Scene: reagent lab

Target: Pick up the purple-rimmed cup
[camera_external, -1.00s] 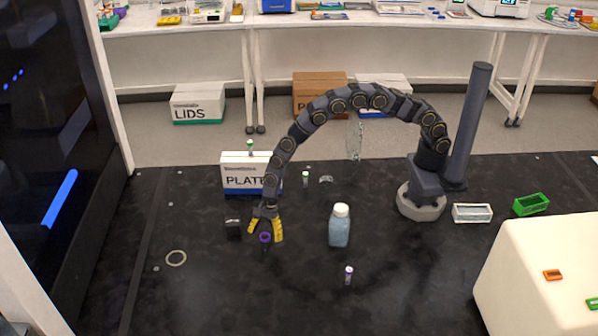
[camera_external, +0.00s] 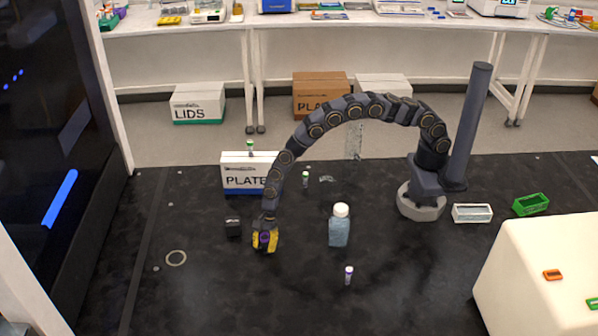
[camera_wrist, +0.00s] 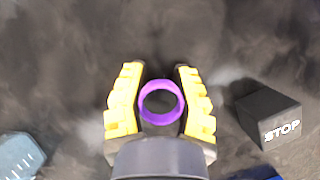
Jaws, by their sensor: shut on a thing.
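The purple-rimmed cup (camera_wrist: 161,119) is between the yellow fingers of my gripper (camera_wrist: 160,100) in the wrist view. Its purple ring faces the camera and its dark inside shows; its lower body is hidden. The fingers press on its left and right sides. In the external view my gripper (camera_external: 265,238) points down at the black table, left of the blue bottle, and a bit of the purple rim (camera_external: 265,238) shows between the fingers. I cannot tell whether the cup still touches the table.
A black STOP block (camera_external: 233,228) stands close on the left of my gripper; it also shows in the wrist view (camera_wrist: 265,112). A white-capped blue bottle (camera_external: 339,228) stands to the right. A purple-capped vial (camera_external: 348,275) is nearer. A PLATES box (camera_external: 246,181) is behind.

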